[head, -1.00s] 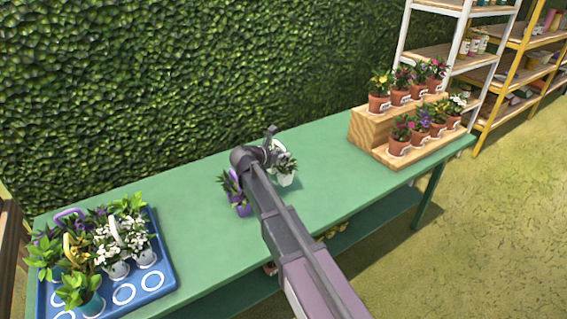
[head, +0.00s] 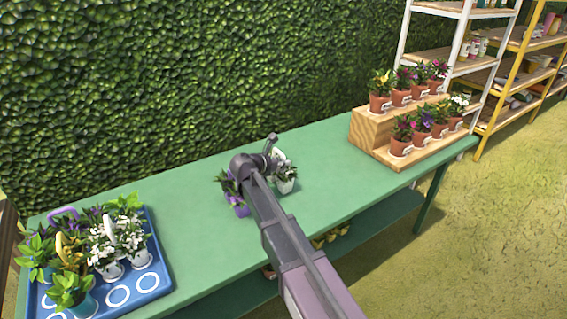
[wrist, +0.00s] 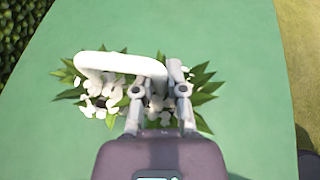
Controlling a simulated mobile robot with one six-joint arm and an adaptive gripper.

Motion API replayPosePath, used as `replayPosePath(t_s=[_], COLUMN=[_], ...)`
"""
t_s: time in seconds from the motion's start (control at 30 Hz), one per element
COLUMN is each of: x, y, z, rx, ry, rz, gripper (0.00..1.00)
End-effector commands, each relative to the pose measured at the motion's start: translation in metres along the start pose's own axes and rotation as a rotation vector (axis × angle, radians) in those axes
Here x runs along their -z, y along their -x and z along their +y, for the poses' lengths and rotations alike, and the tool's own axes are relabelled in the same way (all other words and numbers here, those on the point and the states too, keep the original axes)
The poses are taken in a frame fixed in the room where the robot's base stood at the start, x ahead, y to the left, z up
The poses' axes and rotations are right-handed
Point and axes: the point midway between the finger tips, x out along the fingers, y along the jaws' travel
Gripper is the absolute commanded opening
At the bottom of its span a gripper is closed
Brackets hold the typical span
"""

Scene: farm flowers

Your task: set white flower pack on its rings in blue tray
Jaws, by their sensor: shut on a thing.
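The white flower pack (head: 287,184) has white pots, white blooms and green leaves. It is at the middle of the green table, partly hidden behind my arm. In the wrist view its white looped handle (wrist: 100,60) runs between my fingers, with blooms and leaves below. My gripper (wrist: 159,78) is shut on the handle near its right end. I cannot tell whether the pots touch the table. The blue tray (head: 160,278) lies at the table's left end, with bare white rings at its front right and planted packs on the rest.
A purple pack (head: 238,208) stands just left of my arm. A white-handled pack (head: 107,230) with white flowers stands in the tray. A wooden stepped stand (head: 372,138) holds several potted flowers at right. The table between tray and purple pack is clear.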

Motion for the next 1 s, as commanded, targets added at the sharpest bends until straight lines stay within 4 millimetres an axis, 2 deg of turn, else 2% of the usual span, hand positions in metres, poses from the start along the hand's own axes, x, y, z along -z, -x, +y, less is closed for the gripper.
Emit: replayPosePath(t_s=[0.1, 0.13, 0.2, 0.23, 0.8, 1.0], x=[0.003, 0.003, 0.002, 0.002, -0.002, -0.003], y=[-0.002, -0.001, -0.001, -0.001, 0.001, 0.024], z=[0.000, 0.000, 0.000, 0.000, 0.000, -0.001], rx=[0.000, 0.000, 0.000, 0.000, 0.000, -0.002], ry=[0.000, 0.000, 0.000, 0.000, 0.000, 0.000], rz=[-0.001, 0.000, 0.000, 0.000, 0.000, 0.000], gripper=[0.00, 0.25, 0.46, 0.51, 0.51, 0.51])
